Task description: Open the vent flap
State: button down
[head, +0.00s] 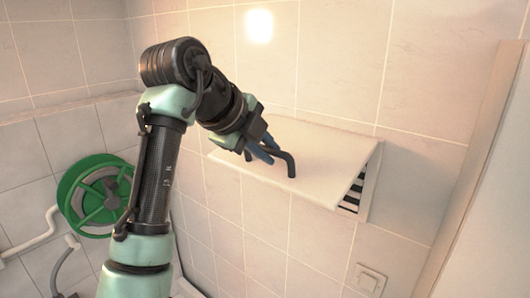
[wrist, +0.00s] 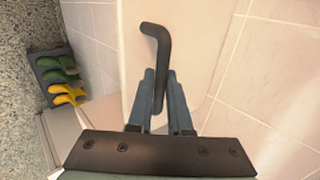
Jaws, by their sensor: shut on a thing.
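The vent flap (head: 325,160) is a white panel on the tiled wall. It slants out from the wall, and dark slats (head: 352,194) show in the gap at its right side. A dark bent handle (head: 289,160) sticks out from the flap's front. My gripper (head: 267,150) has its blue fingers shut on this handle. In the wrist view the handle (wrist: 157,45) runs down between the two fingers (wrist: 160,80), with the pale flap (wrist: 195,40) behind it. The fingers hide part of the handle.
A green hose reel (head: 67,192) hangs on the wall at the left, near a white pipe (head: 35,240). A wall switch (head: 369,281) sits below the vent. A pale upright panel (head: 490,190) stands at the right. The wrist view shows a rack with green and yellow items (wrist: 66,95).

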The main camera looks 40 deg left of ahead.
jog(key=shift+w+r+g+p, duration=0.2)
jog(key=shift+r+g+p, duration=0.4)
jog(key=shift+r, duration=0.55)
jog(key=c, duration=0.8)
grip_release()
jog(key=shift+w+f, duration=0.15)
jog(key=shift+w, duration=0.05)
jog(key=shift+c, duration=0.2)
jog(key=shift+s, duration=0.15)
jog(key=v, duration=1.3)
